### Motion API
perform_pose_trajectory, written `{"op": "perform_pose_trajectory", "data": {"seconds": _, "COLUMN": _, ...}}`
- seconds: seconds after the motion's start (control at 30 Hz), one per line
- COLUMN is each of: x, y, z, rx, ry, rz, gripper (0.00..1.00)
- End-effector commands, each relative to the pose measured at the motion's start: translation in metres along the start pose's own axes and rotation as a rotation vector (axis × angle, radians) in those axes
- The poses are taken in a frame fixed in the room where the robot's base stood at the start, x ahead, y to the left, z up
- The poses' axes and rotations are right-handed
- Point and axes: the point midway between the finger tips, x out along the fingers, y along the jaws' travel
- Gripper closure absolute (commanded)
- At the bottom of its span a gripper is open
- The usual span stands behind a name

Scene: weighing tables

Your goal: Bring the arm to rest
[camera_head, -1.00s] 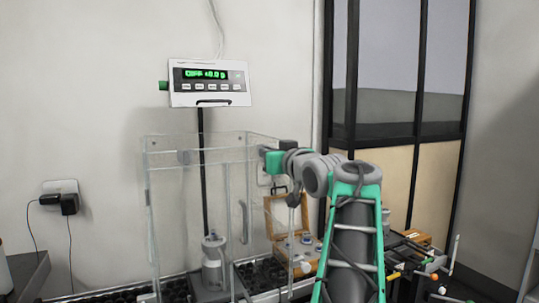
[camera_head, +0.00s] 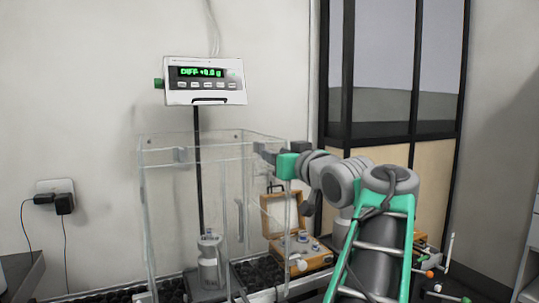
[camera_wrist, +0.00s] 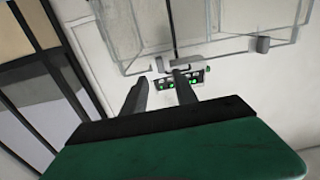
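My gripper (camera_head: 264,153) is at the end of my arm, level with the upper right edge of the clear glass enclosure (camera_head: 212,143). In the head view its fingers are small and dark and point left, towards the enclosure; I cannot tell whether they touch it. In the wrist view the two dark fingers of my gripper (camera_wrist: 160,77) stand apart with nothing held between them. The enclosure's panels and edges also show in the wrist view (camera_wrist: 215,57), beyond the fingers.
A display unit (camera_head: 205,98) with green figures stands on a black post. A bottle (camera_head: 209,270) is inside the enclosure. An open wooden case (camera_head: 316,262) with several metal pieces lies below my arm. A wall socket (camera_head: 56,187) is at the left. Black-framed window panels stand behind my arm.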

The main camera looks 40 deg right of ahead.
Motion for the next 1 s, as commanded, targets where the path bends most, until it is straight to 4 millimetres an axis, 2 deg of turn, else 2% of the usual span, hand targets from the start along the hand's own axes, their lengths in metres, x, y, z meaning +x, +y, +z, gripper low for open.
{"op": "perform_pose_trajectory", "data": {"seconds": 0.1, "x": -0.007, "y": 0.0, "z": 0.0, "rx": 0.0, "ry": 0.0, "rz": 0.0, "gripper": 0.65}}
{"op": "perform_pose_trajectory", "data": {"seconds": 0.43, "x": -0.007, "y": -0.001, "z": 0.0, "rx": 0.001, "ry": -0.001, "rz": -0.001, "gripper": 0.65}}
{"op": "perform_pose_trajectory", "data": {"seconds": 0.5, "x": -0.003, "y": -0.008, "z": 0.001, "rx": 0.008, "ry": -0.016, "rz": -0.008, "gripper": 0.65}}
{"op": "perform_pose_trajectory", "data": {"seconds": 0.57, "x": 0.006, "y": -0.023, "z": 0.008, "rx": 0.024, "ry": -0.056, "rz": -0.021, "gripper": 0.65}}
{"op": "perform_pose_trajectory", "data": {"seconds": 0.67, "x": 0.024, "y": -0.075, "z": 0.037, "rx": 0.063, "ry": -0.196, "rz": -0.063, "gripper": 0.65}}
{"op": "perform_pose_trajectory", "data": {"seconds": 0.7, "x": 0.027, "y": -0.102, "z": 0.056, "rx": 0.077, "ry": -0.275, "rz": -0.083, "gripper": 0.65}}
{"op": "perform_pose_trajectory", "data": {"seconds": 0.77, "x": 0.024, "y": -0.144, "z": 0.089, "rx": 0.087, "ry": -0.404, "rz": -0.115, "gripper": 0.65}}
{"op": "perform_pose_trajectory", "data": {"seconds": 0.8, "x": 0.016, "y": -0.17, "z": 0.112, "rx": 0.086, "ry": -0.491, "rz": -0.135, "gripper": 0.65}}
{"op": "perform_pose_trajectory", "data": {"seconds": 0.87, "x": -0.003, "y": -0.207, "z": 0.145, "rx": 0.074, "ry": -0.621, "rz": -0.166, "gripper": 0.65}}
{"op": "perform_pose_trajectory", "data": {"seconds": 0.9, "x": -0.021, "y": -0.23, "z": 0.166, "rx": 0.058, "ry": -0.708, "rz": -0.186, "gripper": 0.65}}
{"op": "perform_pose_trajectory", "data": {"seconds": 0.97, "x": -0.053, "y": -0.259, "z": 0.197, "rx": 0.025, "ry": -0.839, "rz": -0.215, "gripper": 0.65}}
{"op": "perform_pose_trajectory", "data": {"seconds": 1.0, "x": -0.078, "y": -0.275, "z": 0.216, "rx": -0.003, "ry": -0.924, "rz": -0.231, "gripper": 0.65}}
